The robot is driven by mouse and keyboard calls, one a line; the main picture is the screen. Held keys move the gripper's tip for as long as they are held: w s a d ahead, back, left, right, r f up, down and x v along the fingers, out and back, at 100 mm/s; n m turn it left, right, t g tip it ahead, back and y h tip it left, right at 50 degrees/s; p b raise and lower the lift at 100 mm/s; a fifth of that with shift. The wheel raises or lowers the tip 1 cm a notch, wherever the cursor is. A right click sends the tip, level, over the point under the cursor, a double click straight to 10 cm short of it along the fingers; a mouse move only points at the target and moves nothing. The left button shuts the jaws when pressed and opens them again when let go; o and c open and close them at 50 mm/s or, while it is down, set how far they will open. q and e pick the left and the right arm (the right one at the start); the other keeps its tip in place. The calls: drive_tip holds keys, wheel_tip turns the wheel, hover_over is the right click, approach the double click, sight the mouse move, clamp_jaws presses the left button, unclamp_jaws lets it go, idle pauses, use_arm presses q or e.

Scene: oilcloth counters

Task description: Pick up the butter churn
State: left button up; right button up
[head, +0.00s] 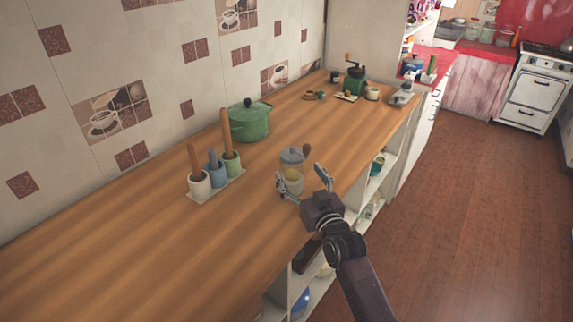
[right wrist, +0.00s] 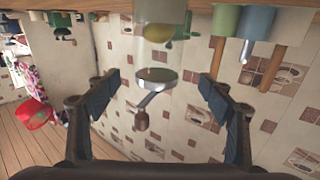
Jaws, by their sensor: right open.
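The butter churn (head: 292,172) is a clear jar with yellowish content, a grey lid and a brown crank knob. It stands upright near the counter's front edge. My right gripper (head: 302,180) is open at the churn, its fingers spread to either side of the jar in the head view. In the right wrist view the churn (right wrist: 157,45) appears upside down, lined up with the gap between the open fingers (right wrist: 158,80). Its crank hangs lower in that picture. No grip on it is visible. My left gripper is not in view.
The wooden counter (head: 130,230) also holds a tray of pestles in cups (head: 217,186) and a green pot (head: 249,122) left of the churn. A green grinder (head: 355,82) and small items stand at the far end. Open shelves (head: 375,185) lie below the counter's front edge.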

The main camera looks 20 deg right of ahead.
sight(293, 158)
drive_tip(key=shift+w, duration=0.6)
drive_tip(key=shift+w+r+p, duration=0.5)
drive_tip(key=shift+w, duration=0.15)
drive_tip(key=w, duration=0.4)
drive_tip(key=shift+f+p, duration=0.3)
drive_tip(key=shift+p, duration=0.1)
drive_tip(key=shift+c, duration=0.5)
drive_tip(key=c, duration=0.7)
clamp_jaws()
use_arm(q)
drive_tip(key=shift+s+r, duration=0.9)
use_arm(e)
drive_tip(key=shift+w+r, duration=0.15)
